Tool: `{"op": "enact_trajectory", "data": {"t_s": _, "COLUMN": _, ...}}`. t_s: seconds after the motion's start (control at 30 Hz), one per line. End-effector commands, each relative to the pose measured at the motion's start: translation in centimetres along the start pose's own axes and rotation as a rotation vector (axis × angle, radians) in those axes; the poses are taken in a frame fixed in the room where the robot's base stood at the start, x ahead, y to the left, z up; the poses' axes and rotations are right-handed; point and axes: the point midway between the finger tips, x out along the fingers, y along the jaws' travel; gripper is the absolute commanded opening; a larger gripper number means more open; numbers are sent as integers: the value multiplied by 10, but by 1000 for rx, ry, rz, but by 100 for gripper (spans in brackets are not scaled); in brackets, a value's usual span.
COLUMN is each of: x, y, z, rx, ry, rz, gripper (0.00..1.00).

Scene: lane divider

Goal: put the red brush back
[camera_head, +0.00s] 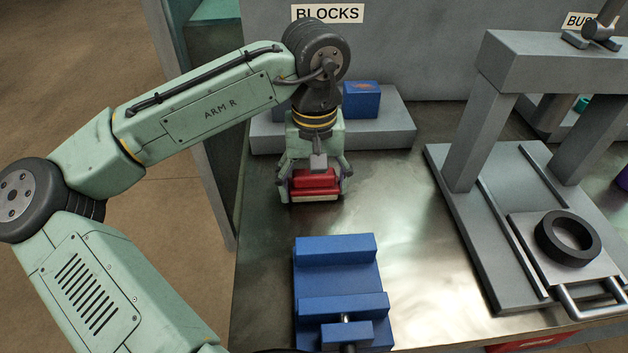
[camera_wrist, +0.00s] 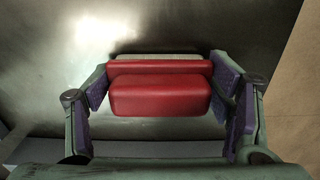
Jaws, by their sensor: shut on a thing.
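The red brush (camera_head: 315,181) is a red block-like body with a pale strip along its lower edge. It also shows in the wrist view (camera_wrist: 160,96), lying crosswise between two fingers with purple pads. My gripper (camera_head: 317,190) is shut on the brush by its two ends, pointing down over the metal bench. In the wrist view my gripper (camera_wrist: 160,98) has one finger at each end of the brush. I cannot tell whether the brush touches the bench or hangs just above it.
Behind my gripper is a grey ledge (camera_head: 399,124) with a blue block (camera_head: 361,100), under a BLOCKS label (camera_head: 328,13). A blue vise (camera_head: 337,275) stands in front. A grey press (camera_head: 468,145) with a black ring (camera_head: 568,238) stands right. Bench (camera_head: 400,185) between them is clear.

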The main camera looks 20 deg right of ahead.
Motion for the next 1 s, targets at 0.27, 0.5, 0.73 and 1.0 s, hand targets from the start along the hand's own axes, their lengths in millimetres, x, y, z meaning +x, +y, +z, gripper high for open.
{"op": "enact_trajectory", "data": {"t_s": 0.27, "x": 3, "y": 0, "z": 0, "rx": 0, "ry": 0, "rz": 0, "gripper": 81}}
{"op": "enact_trajectory", "data": {"t_s": 0.5, "x": 2, "y": 0, "z": 0, "rx": 0, "ry": 0, "rz": 0, "gripper": 94}}
{"op": "enact_trajectory", "data": {"t_s": 0.73, "x": 2, "y": 0, "z": 0, "rx": 0, "ry": 0, "rz": 0, "gripper": 94}}
{"op": "enact_trajectory", "data": {"t_s": 1.0, "x": -22, "y": 0, "z": -1, "rx": -1, "ry": 2, "rz": 1, "gripper": 94}}
